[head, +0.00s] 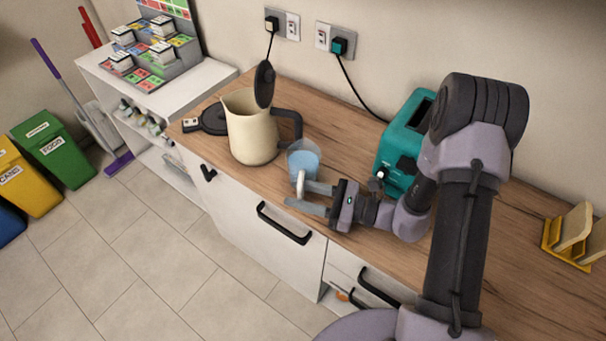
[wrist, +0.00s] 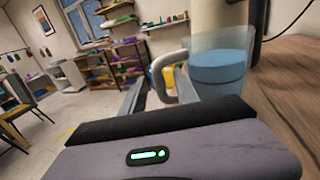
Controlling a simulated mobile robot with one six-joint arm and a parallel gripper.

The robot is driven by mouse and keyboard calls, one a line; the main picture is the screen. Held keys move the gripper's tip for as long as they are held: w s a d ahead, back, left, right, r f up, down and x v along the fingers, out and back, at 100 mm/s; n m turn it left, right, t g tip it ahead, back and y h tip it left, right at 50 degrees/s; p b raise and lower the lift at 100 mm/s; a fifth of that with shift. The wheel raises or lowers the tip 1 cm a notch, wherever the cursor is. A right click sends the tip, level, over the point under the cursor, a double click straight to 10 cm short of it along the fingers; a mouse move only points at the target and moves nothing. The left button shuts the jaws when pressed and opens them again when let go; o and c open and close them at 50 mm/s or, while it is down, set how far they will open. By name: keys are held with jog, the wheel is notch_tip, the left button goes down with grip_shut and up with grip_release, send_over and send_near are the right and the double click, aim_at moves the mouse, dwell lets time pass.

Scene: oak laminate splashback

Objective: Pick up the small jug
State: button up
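The small jug (head: 304,160) is clear, holds blue liquid and stands upright on the wooden worktop, beside the cream kettle. Its pale handle (head: 300,184) points toward the front edge. My gripper (head: 298,195) reaches in from the right, low over the worktop's front edge, with its fingers apart. In the wrist view the jug (wrist: 218,72) fills the upper right, and its handle (wrist: 158,72) shows at the gap between the two fingers (wrist: 160,88). I cannot tell whether either finger touches the handle.
A cream kettle (head: 252,132) with its lid up stands left of the jug; its dark base (head: 211,118) is farther left. A teal toaster (head: 400,140) stands behind my wrist. A yellow rack (head: 562,243) is far right. Drawer handles (head: 283,224) stick out below.

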grip_shut()
dwell(1.2)
